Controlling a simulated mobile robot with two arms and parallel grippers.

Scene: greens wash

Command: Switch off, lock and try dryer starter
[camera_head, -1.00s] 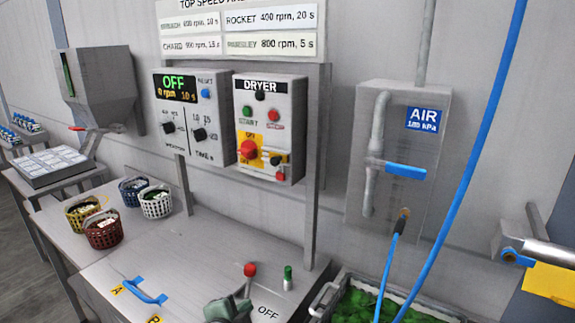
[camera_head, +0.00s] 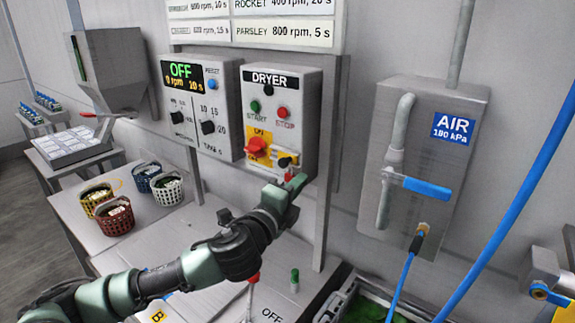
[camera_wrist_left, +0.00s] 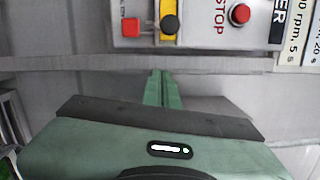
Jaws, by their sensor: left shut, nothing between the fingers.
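The dryer starter (camera_head: 305,110) is a grey box on the wall with a black top button, green START (camera_head: 254,106), red STOP (camera_head: 282,112) and a red rotary switch (camera_head: 257,147) on a yellow plate. Part of the plate's lettering is too small to read. Right of the switch is a yellow piece with a dark knob (camera_head: 284,161); it shows in the left wrist view (camera_wrist_left: 170,14), beside a red block (camera_wrist_left: 131,28). My left gripper (camera_head: 298,181) is shut and empty, just below the box's lower edge, apparently apart from it. My right gripper is not in view.
A control panel (camera_head: 207,70) reading OFF, 0 rpm is left of the starter. A grey AIR box (camera_head: 450,190) with a blue lever and hoses is to the right. Several baskets (camera_head: 114,216) stand on the bench.

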